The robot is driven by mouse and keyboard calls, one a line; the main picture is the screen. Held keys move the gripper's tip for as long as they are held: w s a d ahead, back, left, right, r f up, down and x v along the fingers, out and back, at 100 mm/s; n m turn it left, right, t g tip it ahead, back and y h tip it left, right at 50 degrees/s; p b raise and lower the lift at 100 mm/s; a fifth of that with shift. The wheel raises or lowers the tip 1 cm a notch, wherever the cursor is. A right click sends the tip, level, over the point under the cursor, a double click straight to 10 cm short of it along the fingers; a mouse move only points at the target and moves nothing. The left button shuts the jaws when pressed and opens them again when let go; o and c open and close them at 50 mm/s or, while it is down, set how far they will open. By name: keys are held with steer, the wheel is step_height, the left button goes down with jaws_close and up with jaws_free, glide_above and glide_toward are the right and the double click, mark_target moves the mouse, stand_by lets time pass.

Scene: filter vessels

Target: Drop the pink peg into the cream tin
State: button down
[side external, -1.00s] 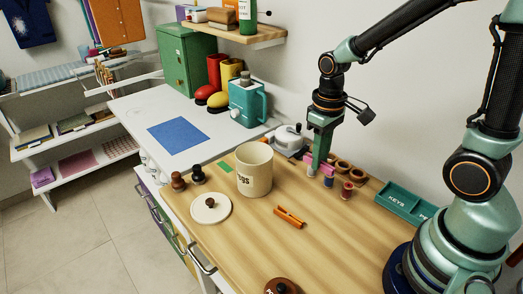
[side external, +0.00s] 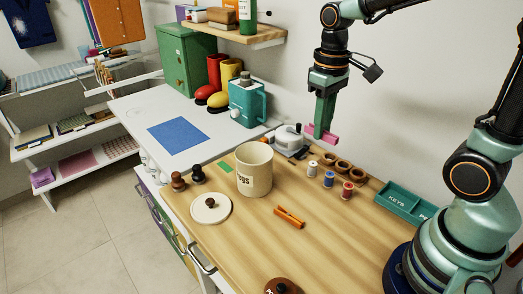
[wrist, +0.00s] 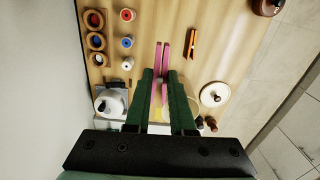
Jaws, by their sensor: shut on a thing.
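The pink peg (side external: 321,134) is a clothes peg held in my gripper (side external: 320,128), well above the wooden worktop. In the wrist view the peg (wrist: 160,62) points forward between the fingertips of my gripper (wrist: 161,78). The cream tin (side external: 254,172) stands upright and open-topped on the worktop, with dark lettering on its side. My gripper is to the right of the tin in the side view and higher than its rim.
An orange peg (side external: 289,217) lies in front of the tin. Several thread spools (side external: 328,180) and wooden rings (side external: 343,166) stand to the right, near a teal keys tray (side external: 405,204). Two dark knobbed pieces (side external: 197,174) stand left.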

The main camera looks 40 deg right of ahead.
steer(key=w+a+f, duration=0.1)
steer(key=w+a, duration=0.2)
steer(key=w, duration=0.4)
steer(key=w+a+f, duration=0.1)
steer(key=w+a, duration=0.1)
steer(key=w, duration=0.5)
step_height(320, 180, down, 6)
steer(key=shift+a+f, duration=0.15)
steer(key=shift+f, duration=0.1)
steer(key=shift+w, duration=0.1)
steer(key=c, duration=0.7)
jaws_free()
steer(key=shift+r, duration=0.1)
steer(key=shift+r, duration=6)
